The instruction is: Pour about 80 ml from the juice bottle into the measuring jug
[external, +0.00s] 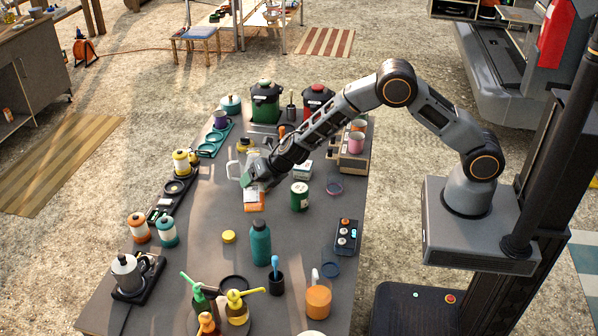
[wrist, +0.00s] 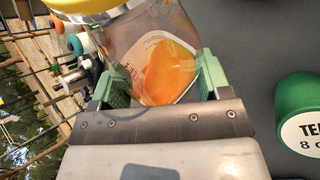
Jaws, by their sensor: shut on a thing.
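The juice bottle (wrist: 168,68) is clear, with orange juice and a pale-edged label. My gripper (wrist: 160,85) is shut on it, with a green finger on each side. In the external view my gripper (external: 250,180) is over the left middle of the table, and the bottle's orange part (external: 255,204) shows just below it. The wrist view is strongly rolled, so the bottle appears tilted. A clear vessel with a pale handle, seemingly the measuring jug (external: 233,170), is just left of my gripper. Its level and any stream cannot be made out.
A green tea tin (external: 300,196) stands to the right and also shows in the wrist view (wrist: 302,115). A teal bottle (external: 260,243) and a yellow cap (external: 229,237) are nearer. Canisters (external: 182,162) line the left edge.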

